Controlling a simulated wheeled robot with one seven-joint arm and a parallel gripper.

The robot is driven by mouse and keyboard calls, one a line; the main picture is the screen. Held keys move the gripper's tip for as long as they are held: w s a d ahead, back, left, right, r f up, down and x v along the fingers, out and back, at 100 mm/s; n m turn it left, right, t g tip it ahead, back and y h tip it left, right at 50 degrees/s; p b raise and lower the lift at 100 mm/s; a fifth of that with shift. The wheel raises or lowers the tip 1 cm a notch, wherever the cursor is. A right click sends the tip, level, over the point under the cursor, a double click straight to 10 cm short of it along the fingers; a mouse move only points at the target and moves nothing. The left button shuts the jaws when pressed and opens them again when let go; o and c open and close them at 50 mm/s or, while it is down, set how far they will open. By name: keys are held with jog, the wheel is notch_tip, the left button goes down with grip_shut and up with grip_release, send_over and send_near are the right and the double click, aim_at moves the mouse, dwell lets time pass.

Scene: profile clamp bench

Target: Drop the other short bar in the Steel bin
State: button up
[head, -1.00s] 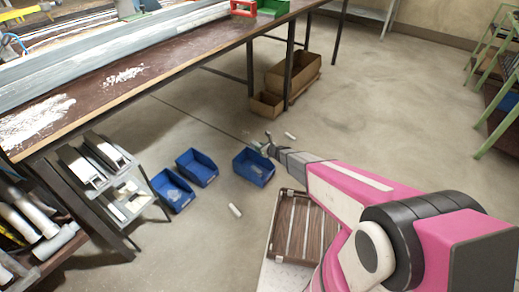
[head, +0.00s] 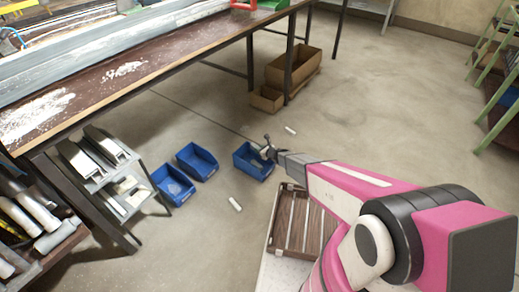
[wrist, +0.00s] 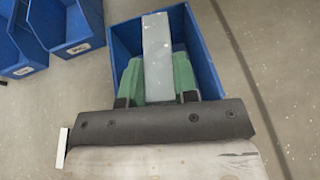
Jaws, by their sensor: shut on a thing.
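My gripper (wrist: 157,78) has green finger pads shut on a flat grey bar (wrist: 158,45), which points away from the wrist. The bar is over the opening of a blue bin (wrist: 207,55); I cannot tell how far above its floor it is. In the head view my gripper (head: 267,150) is at the right side of the rightmost blue bin (head: 246,168), and the bar is hard to make out there. Two more blue bins, a middle one (head: 198,172) and a left one (head: 166,187), stand to the left. Bin labels are too small to read.
Two pale short pieces lie on the floor, one in front of the bins (head: 235,204) and one behind (head: 290,130). A slatted wooden crate (head: 297,225) is below my arm. A workbench (head: 170,60) and small rack (head: 110,165) stand left. Open floor lies right.

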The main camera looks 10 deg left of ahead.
jog(key=o, duration=1.1)
jog(key=shift+c, duration=0.2)
jog(key=v, duration=1.1)
jog(key=shift+a, duration=0.1)
